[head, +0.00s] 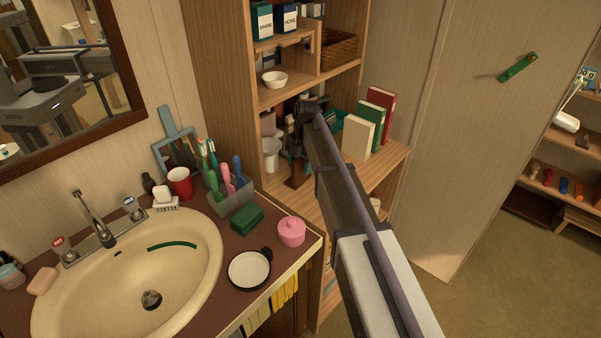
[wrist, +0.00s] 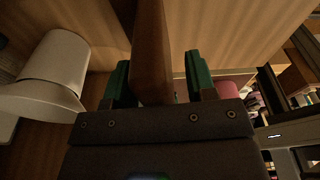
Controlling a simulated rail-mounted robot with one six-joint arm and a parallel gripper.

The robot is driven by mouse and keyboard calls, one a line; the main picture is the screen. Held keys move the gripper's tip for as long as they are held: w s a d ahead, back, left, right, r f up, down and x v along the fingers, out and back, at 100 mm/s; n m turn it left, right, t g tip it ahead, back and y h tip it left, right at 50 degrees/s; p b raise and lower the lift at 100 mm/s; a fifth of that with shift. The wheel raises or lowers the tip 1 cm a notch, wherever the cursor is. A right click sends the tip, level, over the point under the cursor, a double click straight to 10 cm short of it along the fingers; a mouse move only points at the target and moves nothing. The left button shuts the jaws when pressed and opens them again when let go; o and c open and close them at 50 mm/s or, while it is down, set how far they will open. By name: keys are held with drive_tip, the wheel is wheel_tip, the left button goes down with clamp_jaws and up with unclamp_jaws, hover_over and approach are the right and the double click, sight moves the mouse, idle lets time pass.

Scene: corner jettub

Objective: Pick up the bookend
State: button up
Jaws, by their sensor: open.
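The bookend looks like a brown wooden piece (head: 295,178) on the shelf in the head view, mostly covered by my arm and gripper. In the wrist view the brown wooden bookend (wrist: 152,50) stands between the two green fingers of my gripper (wrist: 158,82). The fingers are open around it. The left finger is close beside the wood, and a clear gap shows at the right finger. My gripper (head: 296,155) reaches down into the shelf unit in the head view. The lower part of the bookend is hidden in the wrist view.
A white cup (head: 271,155) stands left of the gripper, also large in the wrist view (wrist: 58,68). Cream (head: 357,136) and red books (head: 380,108) stand to the right. An upper shelf holds a white bowl (head: 274,79). The sink counter (head: 215,300) lies left.

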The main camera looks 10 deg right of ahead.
drive_tip(key=shift+f, duration=0.2)
clamp_jaws()
drive_tip(key=shift+r, duration=0.1)
idle(0.4)
wheel_tip(320, 180, up, 11)
drive_tip(key=p, duration=1)
drive_tip(key=shift+f, duration=0.35)
